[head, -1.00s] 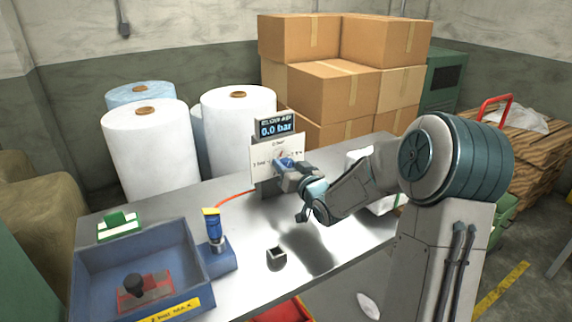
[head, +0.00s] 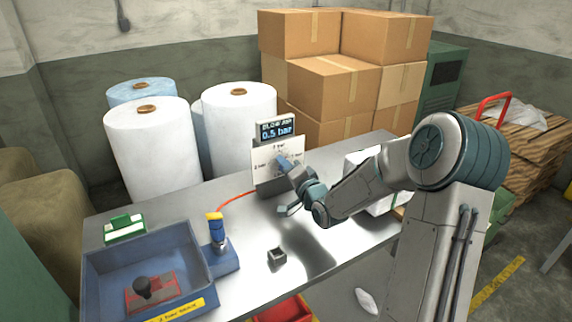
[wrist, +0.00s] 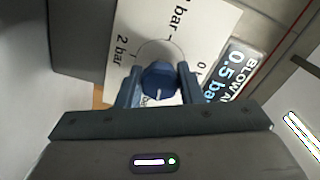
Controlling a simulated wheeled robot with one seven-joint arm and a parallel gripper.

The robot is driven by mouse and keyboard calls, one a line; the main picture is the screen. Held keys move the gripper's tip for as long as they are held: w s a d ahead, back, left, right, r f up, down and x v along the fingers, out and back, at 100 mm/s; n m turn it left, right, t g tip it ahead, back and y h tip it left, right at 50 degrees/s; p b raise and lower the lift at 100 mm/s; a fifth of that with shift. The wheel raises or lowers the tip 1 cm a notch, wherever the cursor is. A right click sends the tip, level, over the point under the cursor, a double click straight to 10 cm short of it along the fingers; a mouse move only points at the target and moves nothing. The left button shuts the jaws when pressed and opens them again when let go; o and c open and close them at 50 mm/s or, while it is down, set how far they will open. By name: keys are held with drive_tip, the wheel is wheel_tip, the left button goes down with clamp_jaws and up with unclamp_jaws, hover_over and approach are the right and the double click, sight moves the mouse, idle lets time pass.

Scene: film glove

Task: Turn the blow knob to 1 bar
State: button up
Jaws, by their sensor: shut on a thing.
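The blow knob (wrist: 160,84) is a blue knob with a white mark, on a white dial plate (head: 268,172) lettered in bar. My gripper (wrist: 159,92) is shut on the knob, one finger on each side, and the wrist view looks at the plate turned on its side. In the head view my gripper (head: 288,168) reaches the plate from the right and hides most of the knob. The display (head: 276,130) above the plate reads "BLOW AIR 0.5 bar"; it also shows in the wrist view (wrist: 232,72).
A blue tray (head: 190,245) with a red and black piece in it stands at the front left of the metal table (head: 240,270). A blue and yellow tool (head: 217,230) stands beside it. White rolls (head: 150,150) and cardboard boxes (head: 335,90) are behind.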

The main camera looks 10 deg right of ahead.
drive_tip(key=shift+m+p, duration=0.4)
drive_tip(key=shift+m, duration=0.6)
drive_tip(key=o, duration=1)
drive_tip(key=shift+c, duration=0.2)
drive_tip(key=shift+s, duration=0.1)
drive_tip(key=v, duration=1.3)
drive_tip(key=shift+s+b, duration=0.3)
drive_tip(key=shift+b, duration=0.15)
drive_tip(key=shift+d, duration=0.15)
